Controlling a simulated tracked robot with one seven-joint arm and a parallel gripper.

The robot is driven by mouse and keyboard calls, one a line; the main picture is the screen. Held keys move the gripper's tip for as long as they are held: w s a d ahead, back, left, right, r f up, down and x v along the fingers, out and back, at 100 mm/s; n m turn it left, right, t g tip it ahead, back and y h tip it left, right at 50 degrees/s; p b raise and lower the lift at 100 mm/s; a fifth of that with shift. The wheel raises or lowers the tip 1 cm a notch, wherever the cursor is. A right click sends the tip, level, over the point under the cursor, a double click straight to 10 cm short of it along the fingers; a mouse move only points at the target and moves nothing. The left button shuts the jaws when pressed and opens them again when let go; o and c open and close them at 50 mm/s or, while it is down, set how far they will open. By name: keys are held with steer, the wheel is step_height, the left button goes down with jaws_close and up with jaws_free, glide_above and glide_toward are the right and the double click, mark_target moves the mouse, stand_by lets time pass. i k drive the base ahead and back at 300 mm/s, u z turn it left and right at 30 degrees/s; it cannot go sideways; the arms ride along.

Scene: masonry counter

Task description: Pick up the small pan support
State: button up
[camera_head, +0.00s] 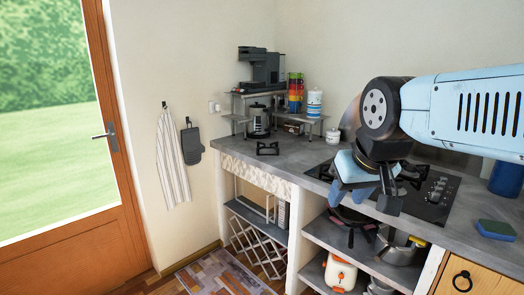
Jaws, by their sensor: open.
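A small black pan support (267,148) lies on the grey counter (290,158), left of the hob and in front of the metal shelf. My gripper (362,198) is in front of the hob at the counter's front edge. Its fingers are spread apart and I see nothing between them. It is well to the right of the small pan support and does not touch it. The black hob (437,192) is partly hidden behind my gripper, and another dark pan support (326,171) shows on its left part.
A metal shelf (310,116) with a coffee machine (262,68), stacked coloured cups (295,92) and a kettle (258,120) stands at the back left. A white lidded pot (333,136) is behind the hob. A sponge (496,230) lies at right.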

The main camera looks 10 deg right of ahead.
mark_target(268, 148)
steer(key=z, duration=0.1)
steer(key=i, duration=1)
steer(key=u, duration=2.35)
steer(key=i, duration=1.35)
steer(key=z, duration=0.35)
